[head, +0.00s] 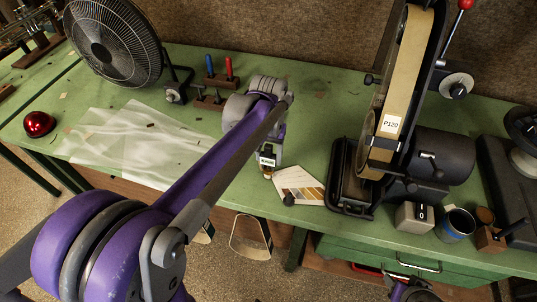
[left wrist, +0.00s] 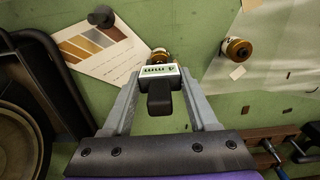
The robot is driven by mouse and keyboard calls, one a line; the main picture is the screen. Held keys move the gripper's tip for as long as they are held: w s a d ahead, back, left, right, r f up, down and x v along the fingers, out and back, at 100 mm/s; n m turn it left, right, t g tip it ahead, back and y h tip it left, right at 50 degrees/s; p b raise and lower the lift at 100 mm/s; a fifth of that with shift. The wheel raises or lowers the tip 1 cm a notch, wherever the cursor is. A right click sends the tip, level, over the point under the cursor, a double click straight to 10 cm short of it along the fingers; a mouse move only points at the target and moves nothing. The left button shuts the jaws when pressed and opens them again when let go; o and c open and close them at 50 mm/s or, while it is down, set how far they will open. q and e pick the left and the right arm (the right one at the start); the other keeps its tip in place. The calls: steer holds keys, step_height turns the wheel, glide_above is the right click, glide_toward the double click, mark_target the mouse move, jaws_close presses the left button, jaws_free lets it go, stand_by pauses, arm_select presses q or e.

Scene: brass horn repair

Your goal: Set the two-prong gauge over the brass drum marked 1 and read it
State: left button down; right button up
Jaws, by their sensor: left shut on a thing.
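My left gripper (left wrist: 160,88) is shut on the gauge (left wrist: 159,74), a small dark body with a pale display showing "mm"; its digits are too small to read surely. In the head view the gauge (head: 267,160) hangs low over the bench at the end of my left arm. A brass drum (left wrist: 160,55) shows just beyond the gauge; I cannot tell whether the prongs, which are hidden, straddle it. Another brass drum (left wrist: 237,49) stands to the right. No number is legible on either drum. Part of my right gripper (head: 410,290) shows at the bottom edge.
A colour card (head: 298,186) lies near the gauge. The belt grinder (head: 392,125) stands to the right, with a switch box (head: 415,217) and mug (head: 458,224). A fan (head: 113,42), a clear sheet (head: 135,140) and a red dome (head: 39,124) are left.

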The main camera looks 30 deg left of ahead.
mark_target(269, 146)
arm_select(q)
steer(key=shift+w+r+p, duration=0.1)
steer(key=shift+r+p, duration=0.95)
steer(key=shift+r, duration=1.25)
arm_select(e)
steer(key=r, duration=0.1)
steer(key=w+r, duration=0.1)
steer(key=r, duration=0.1)
steer(key=shift+w+r, duration=0.15)
steer(key=shift+w, duration=0.1)
steer(key=shift+s, duration=0.1)
